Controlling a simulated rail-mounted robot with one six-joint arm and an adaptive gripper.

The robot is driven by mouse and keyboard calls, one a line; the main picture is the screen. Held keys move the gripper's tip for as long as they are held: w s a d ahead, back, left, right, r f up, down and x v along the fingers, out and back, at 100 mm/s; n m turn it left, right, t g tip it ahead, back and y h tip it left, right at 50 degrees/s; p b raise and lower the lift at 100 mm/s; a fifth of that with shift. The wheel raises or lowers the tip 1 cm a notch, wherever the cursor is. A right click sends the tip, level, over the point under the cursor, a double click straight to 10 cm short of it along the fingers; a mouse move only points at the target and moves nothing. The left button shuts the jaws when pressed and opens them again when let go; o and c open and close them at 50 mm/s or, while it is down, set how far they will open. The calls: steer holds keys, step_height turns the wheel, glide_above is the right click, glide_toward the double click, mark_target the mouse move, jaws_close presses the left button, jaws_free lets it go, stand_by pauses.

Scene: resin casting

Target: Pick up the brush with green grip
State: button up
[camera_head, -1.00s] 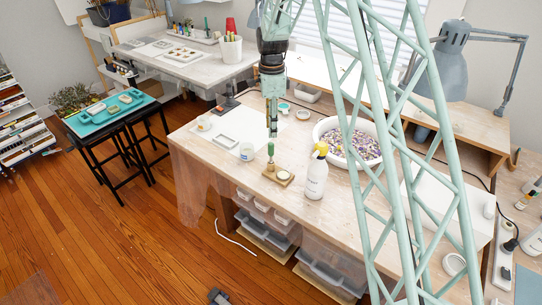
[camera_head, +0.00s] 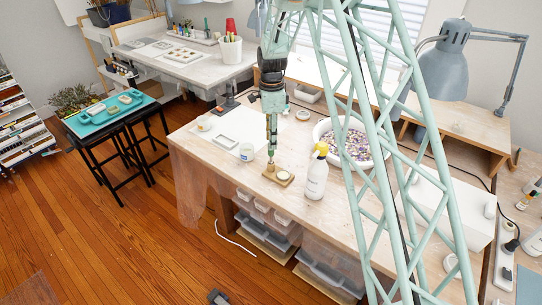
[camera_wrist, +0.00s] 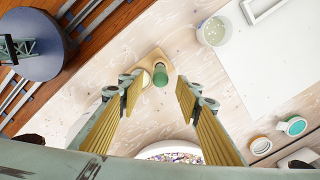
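The brush with green grip (camera_head: 270,163) stands upright in a small wooden block (camera_head: 286,183) near the front edge of the workbench. In the wrist view, the round green end of the brush (camera_wrist: 160,76) shows between the tips of my fingers, with the wooden block (camera_wrist: 150,62) beneath. My gripper (camera_head: 271,148) points straight down over the brush. In the wrist view my gripper (camera_wrist: 157,84) is open, with a gap on both sides of the green end. In the head view the fingers partly hide the top of the brush.
A white bottle with a yellow cap (camera_head: 316,178) stands just right of the block. A white bowl of coloured bits (camera_head: 379,158) is behind it. A cup (camera_head: 246,152) stands to the left. A pale sheet with a frame (camera_head: 228,141) lies behind the cup.

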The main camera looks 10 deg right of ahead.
mark_target(271, 157)
steer(key=shift+a+f+b, duration=0.1)
steer(key=shift+f+b, duration=0.2)
steer(key=shift+f, duration=2.3)
steer(key=shift+c, duration=0.5)
steer(key=c, duration=0.8)
